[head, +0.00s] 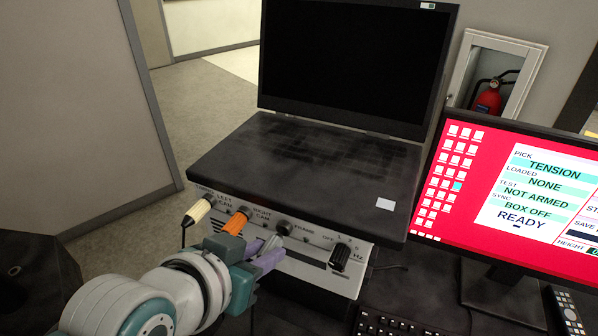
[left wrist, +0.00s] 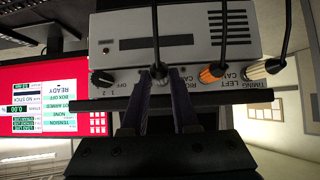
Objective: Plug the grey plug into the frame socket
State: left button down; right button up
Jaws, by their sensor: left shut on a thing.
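The grey plug (head: 272,243) is between the purple fingers of my left gripper (head: 268,256), which is shut on it. The plug also shows in the left wrist view (left wrist: 159,73), with its dark cable rising past the box. Its front end is at the dark frame socket (head: 285,227) on the grey box (head: 318,270), beside the FRAME label. I cannot tell whether it is in the socket or just in front of it. The left wrist view shows the gripper (left wrist: 160,82) facing the box front. My right gripper is not in view.
An orange plug (head: 236,223) and a cream plug (head: 197,211) sit in sockets left of the grey plug. A black knob (head: 340,257) is to the right. A laptop (head: 300,165) rests on the box. A monitor (head: 530,190) stands at right.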

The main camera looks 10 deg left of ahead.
aim_at(271, 243)
pick_arm(q)
jog(key=shift+w+d+b, duration=0.2)
jog(key=shift+w+b, duration=0.15)
jog(key=shift+w, duration=0.45)
dwell(0.5)
jog(key=shift+f, duration=0.1)
dwell(0.3)
jog(key=shift+c, duration=0.6)
grip_release()
jog(key=shift+s+a+r+p, duration=0.1)
jog(key=shift+s+r+p, duration=0.45)
jog(key=shift+p, duration=0.4)
jog(key=p+v, duration=0.3)
jog(key=shift+s+a+r, duration=0.1)
jog(key=shift+s+r, duration=0.05)
jog(key=shift+s, duration=0.05)
